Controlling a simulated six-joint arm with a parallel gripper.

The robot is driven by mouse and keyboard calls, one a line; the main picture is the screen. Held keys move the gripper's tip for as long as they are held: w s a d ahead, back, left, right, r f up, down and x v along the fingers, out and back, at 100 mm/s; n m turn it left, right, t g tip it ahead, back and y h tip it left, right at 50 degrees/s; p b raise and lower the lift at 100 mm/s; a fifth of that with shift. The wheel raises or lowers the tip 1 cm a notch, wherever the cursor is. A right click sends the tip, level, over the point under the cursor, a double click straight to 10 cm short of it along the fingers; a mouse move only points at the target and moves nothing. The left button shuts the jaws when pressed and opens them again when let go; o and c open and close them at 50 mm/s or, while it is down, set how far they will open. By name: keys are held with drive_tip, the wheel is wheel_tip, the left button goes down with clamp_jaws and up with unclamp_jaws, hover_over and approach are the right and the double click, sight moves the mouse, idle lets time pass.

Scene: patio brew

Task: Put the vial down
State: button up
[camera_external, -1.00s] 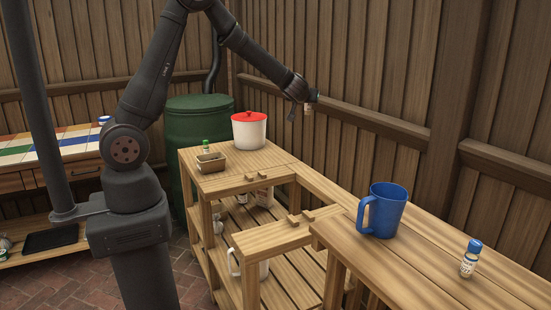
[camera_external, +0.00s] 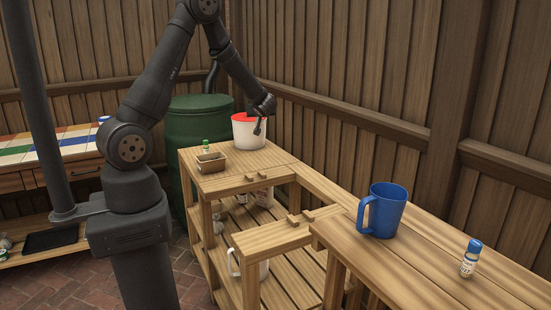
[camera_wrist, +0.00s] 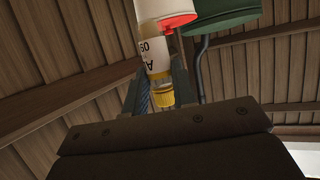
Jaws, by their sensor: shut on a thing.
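My gripper (camera_external: 258,128) is shut on a vial and shows in front of the white pot (camera_external: 243,137) with a red lid in the external view. In the wrist view the vial (camera_wrist: 153,56) has a yellow cap (camera_wrist: 162,98), a white label with dark print and an amber lower part. It sits between the two fingers of my gripper (camera_wrist: 157,83), cap end towards the camera. In the external view the vial cannot be made out clearly. I cannot tell how far the gripper is from the pot.
A tan tray (camera_external: 211,164) and a green-capped bottle (camera_external: 206,146) stand left of the pot. A blue mug (camera_external: 384,212) and blue-capped vial (camera_external: 469,262) stand on the right counter. Bare wood lies in front of the pot. A green barrel (camera_external: 190,125) stands behind.

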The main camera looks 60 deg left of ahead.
wheel_tip(320, 180, down, 8)
hover_over(246, 162)
wheel_tip(246, 162, down, 8)
drive_tip(key=r, duration=0.1)
drive_tip(key=shift+w+a+f, duration=0.1)
drive_tip(key=shift+w+f, duration=0.05)
drive_tip(key=shift+f, duration=2.05)
drive_tip(key=shift+f, duration=0.2)
drive_tip(key=o, duration=1)
